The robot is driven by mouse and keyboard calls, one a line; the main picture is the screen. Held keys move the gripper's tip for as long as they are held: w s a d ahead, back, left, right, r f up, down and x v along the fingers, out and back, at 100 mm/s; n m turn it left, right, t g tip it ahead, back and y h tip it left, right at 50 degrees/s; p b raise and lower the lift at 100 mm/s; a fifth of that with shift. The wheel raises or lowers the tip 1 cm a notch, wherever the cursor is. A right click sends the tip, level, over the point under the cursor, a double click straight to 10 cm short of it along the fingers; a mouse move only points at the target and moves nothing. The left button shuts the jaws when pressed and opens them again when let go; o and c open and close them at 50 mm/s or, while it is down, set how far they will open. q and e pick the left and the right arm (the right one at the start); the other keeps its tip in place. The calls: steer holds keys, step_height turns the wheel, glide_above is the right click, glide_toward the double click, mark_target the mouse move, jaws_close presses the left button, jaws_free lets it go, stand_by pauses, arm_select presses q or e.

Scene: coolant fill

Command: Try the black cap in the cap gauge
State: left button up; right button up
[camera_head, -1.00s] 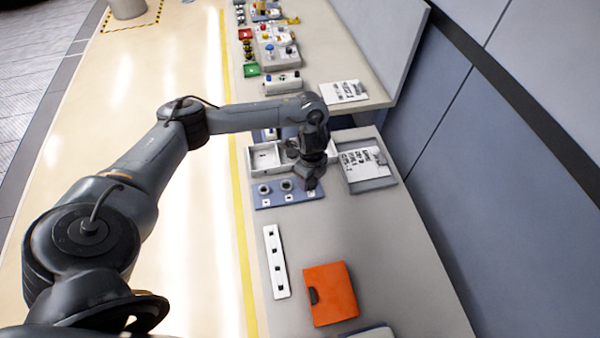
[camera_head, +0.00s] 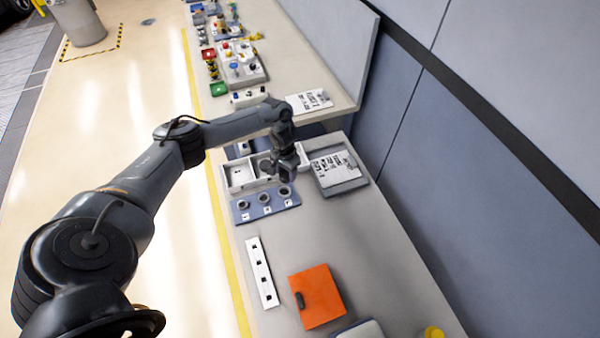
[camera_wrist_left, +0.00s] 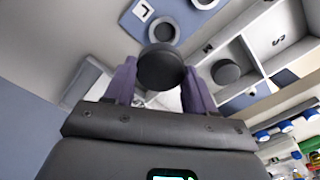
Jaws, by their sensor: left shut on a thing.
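The black cap (camera_wrist_left: 162,66) is held between the two fingers of my left gripper (camera_wrist_left: 160,84) in the left wrist view. The cap gauge is a blue plate (camera_head: 266,212) with three grey rings in a row and white labels below them. In the left wrist view the gauge (camera_wrist_left: 182,14) lies just past the cap, with the L label beside the nearest ring (camera_wrist_left: 163,29). The cap overlaps that ring's near edge in the picture; its height cannot be told. In the head view my left gripper (camera_head: 284,173) is past the gauge's right end. My right gripper is not in view.
A white compartment tray (camera_head: 238,191) adjoins the gauge, with another black cap (camera_wrist_left: 225,72) in it. A white strip with holes (camera_head: 262,272) and an orange box (camera_head: 318,296) lie nearer.

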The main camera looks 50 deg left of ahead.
mark_target(284, 182)
arm_select(q)
steer(key=shift+s+f, duration=0.25)
steer(key=shift+s, duration=0.4)
steer(key=shift+r+p, duration=0.1)
steer(key=shift+p, duration=0.35)
steer(key=shift+f+b, duration=1.3)
steer(key=shift+f, duration=0.95)
steer(key=shift+f+b, duration=0.3)
steer(key=shift+f, duration=0.25)
steer(key=shift+p, duration=0.3)
